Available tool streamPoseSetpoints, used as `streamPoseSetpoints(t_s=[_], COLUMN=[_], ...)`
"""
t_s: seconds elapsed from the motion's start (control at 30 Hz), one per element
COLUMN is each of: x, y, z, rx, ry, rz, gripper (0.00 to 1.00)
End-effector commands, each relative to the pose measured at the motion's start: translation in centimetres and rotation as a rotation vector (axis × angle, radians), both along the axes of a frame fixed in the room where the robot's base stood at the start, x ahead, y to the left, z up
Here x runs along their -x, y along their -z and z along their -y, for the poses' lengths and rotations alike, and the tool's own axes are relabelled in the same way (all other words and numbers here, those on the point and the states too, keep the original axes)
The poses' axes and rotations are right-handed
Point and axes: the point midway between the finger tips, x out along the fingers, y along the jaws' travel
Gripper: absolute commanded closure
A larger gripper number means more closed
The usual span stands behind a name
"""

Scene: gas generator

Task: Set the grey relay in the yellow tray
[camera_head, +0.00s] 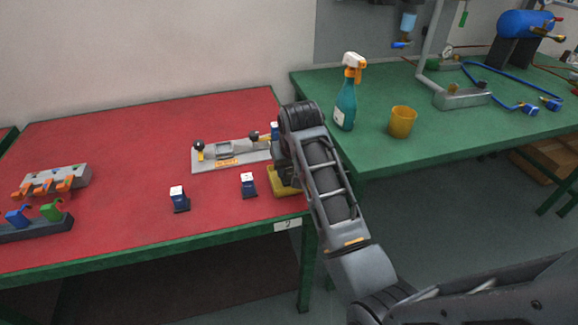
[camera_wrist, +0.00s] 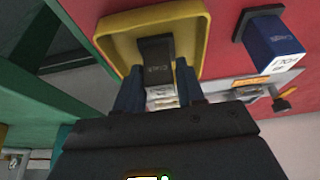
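The grey relay (camera_wrist: 157,60) is dark grey with a pale label on the end nearest my gripper. In the wrist view it is at the yellow tray (camera_wrist: 193,20), inside the outline of its rim. Whether it rests on the tray floor I cannot tell. My gripper (camera_wrist: 160,80) has one finger on each side of the relay, very close to it; whether they press on it is unclear. In the head view the tray (camera_head: 285,190) is near the red table's front right corner, partly behind my arm, which also hides the grey relay and my gripper's fingers.
Two blue relays, one (camera_head: 179,199) at left and one (camera_head: 248,185) beside the tray, stand on the red table (camera_head: 110,225). A grey fixture (camera_head: 215,155) lies behind them. A spray bottle (camera_head: 346,100) and yellow cup (camera_head: 402,122) stand on the green table (camera_head: 450,135).

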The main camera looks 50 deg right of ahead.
Motion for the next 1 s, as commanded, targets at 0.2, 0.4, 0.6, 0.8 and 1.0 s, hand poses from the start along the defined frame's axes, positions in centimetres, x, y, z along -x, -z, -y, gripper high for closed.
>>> streamPoseSetpoints(t_s=[0.2, 0.4, 0.6, 0.8, 1.0], x=[0.0, 0.0, 0.2, 1.4, 2.7], y=[0.0, -0.1, -1.3, -4.8, -8.5], z=[0.0, 0.0, -0.2, -1.0, -1.9], rx=[0.000, 0.001, 0.001, 0.002, 0.001], ry=[0.000, 0.000, 0.000, 0.001, 0.000], rz=[0.000, 0.001, 0.002, 0.005, 0.004], gripper=[0.41, 0.41, 0.41, 0.41, 0.41])
